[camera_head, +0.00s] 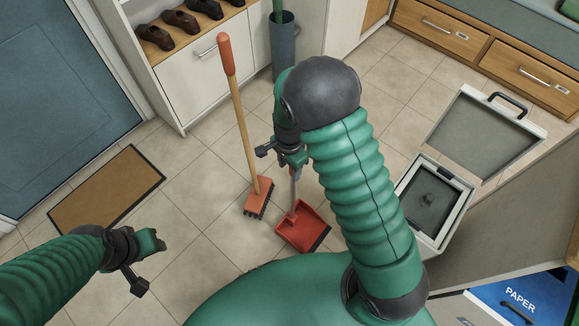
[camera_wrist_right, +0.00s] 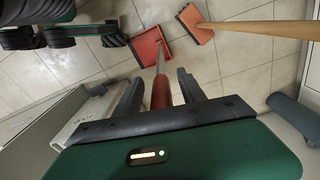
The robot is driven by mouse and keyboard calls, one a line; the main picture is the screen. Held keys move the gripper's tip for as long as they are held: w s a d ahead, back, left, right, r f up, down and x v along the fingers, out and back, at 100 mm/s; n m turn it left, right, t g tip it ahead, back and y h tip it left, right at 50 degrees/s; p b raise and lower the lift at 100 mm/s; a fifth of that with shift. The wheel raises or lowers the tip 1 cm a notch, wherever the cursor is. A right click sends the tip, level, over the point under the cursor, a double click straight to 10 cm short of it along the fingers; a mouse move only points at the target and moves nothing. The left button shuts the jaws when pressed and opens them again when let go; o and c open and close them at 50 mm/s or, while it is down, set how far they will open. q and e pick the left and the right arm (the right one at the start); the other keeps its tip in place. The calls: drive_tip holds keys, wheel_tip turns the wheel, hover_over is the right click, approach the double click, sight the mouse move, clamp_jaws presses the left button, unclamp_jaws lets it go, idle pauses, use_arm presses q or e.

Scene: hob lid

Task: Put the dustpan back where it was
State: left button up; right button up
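The dustpan (camera_head: 303,228) has a red pan resting on the tiled floor and a long upright handle with a red grip. It also shows in the right wrist view (camera_wrist_right: 150,47). My right gripper (camera_head: 281,157) is at the top of the handle. In the right wrist view its two fingers (camera_wrist_right: 160,88) stand apart on either side of the red grip, with a gap visible on each side. My right arm hides part of the handle in the head view. My left gripper (camera_head: 146,263) is open and empty, above the floor near the doormat.
A broom (camera_head: 241,110) with orange head stands just left of the dustpan. A grey bin (camera_head: 284,45) stands beside the white shoe cabinet (camera_head: 192,85). A brown doormat (camera_head: 108,189) lies at left. An open-lidded container (camera_head: 434,200) is at right. Floor tiles between are clear.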

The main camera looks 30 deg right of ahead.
drive_tip(key=shift+r, duration=0.2)
wheel_tip(320, 180, up, 12)
drive_tip(key=p, duration=0.6)
drive_tip(key=s+r+n+t, duration=0.1)
drive_tip(key=s+r+n, duration=0.1)
drive_tip(key=s+n, duration=0.3)
drive_tip(key=s+a+r+n+t, duration=0.1)
drive_tip(key=s+r+n, duration=0.2)
drive_tip(key=n, duration=0.7)
drive_tip(key=s, duration=0.2)
drive_tip(key=shift+s+a+t+b, duration=0.3)
drive_tip(key=shift+s, duration=0.05)
